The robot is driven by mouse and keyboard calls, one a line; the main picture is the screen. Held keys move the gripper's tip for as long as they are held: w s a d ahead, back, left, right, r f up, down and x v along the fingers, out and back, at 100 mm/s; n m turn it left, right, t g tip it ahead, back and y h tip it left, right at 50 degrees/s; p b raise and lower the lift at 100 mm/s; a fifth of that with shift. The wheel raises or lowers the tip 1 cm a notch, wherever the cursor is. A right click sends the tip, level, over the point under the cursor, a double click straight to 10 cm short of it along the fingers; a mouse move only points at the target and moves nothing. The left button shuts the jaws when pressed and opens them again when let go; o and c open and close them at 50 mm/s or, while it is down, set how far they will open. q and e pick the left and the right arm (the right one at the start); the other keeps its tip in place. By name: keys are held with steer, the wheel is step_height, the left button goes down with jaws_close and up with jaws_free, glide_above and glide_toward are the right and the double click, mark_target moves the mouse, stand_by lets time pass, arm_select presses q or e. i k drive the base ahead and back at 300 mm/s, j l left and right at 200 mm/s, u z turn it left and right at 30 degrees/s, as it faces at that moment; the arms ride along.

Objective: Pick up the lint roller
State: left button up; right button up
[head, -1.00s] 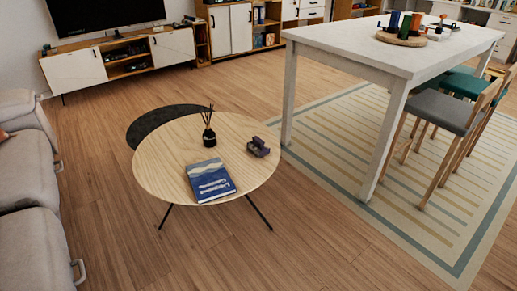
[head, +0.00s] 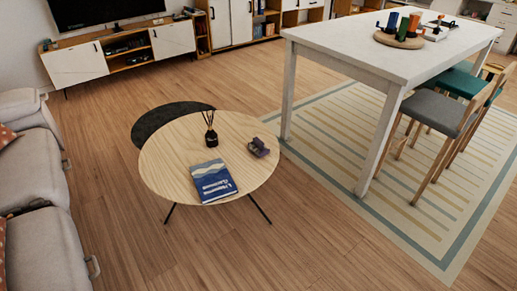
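I cannot make out a lint roller for sure in the head view. A small dark purple object (head: 258,147) lies on the right part of the round wooden coffee table (head: 170,170); it is too small to identify. A blue book (head: 213,181) lies near the table's front edge. A dark reed diffuser (head: 210,130) stands behind the book. Neither of my grippers is in view.
A tall white table (head: 350,45) on a striped rug (head: 345,150) stands at the right, with chairs (head: 447,107) beside it. A grey sofa (head: 45,250) is at the left. A TV cabinet (head: 125,55) stands at the back. The wooden floor in front is clear.

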mark_target(257, 146)
steer(key=i+l+u, duration=0.2)
steer(key=i, duration=0.35)
steer(key=i+l+u, duration=0.2)
steer(key=i, duration=0.35)
steer(key=i+l+u, duration=0.15)
steer(key=i+l, duration=0.2)
steer(key=i, duration=0.15)
